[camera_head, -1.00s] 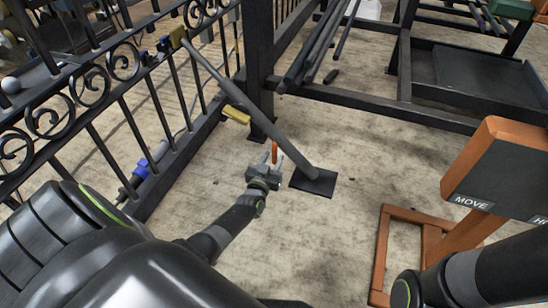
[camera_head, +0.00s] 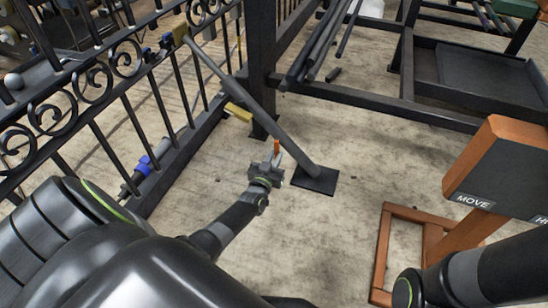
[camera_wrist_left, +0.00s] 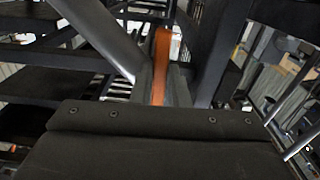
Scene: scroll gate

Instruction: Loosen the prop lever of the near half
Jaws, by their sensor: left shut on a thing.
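The orange lever (camera_head: 277,146) sits low beside the prop. My left gripper (camera_head: 273,163) is shut on the lever, close to the prop's lower end. In the left wrist view the lever (camera_wrist_left: 162,62) stands upright between the fingers, with the prop (camera_wrist_left: 103,35) slanting just left of it. My right gripper is out of view.
A dark post (camera_head: 260,60) and a rack with loose bars (camera_head: 318,45) stand behind the prop. An orange stand (camera_head: 385,250) with a panel marked MOVE (camera_head: 495,175) is at the right. The concrete floor between is open.

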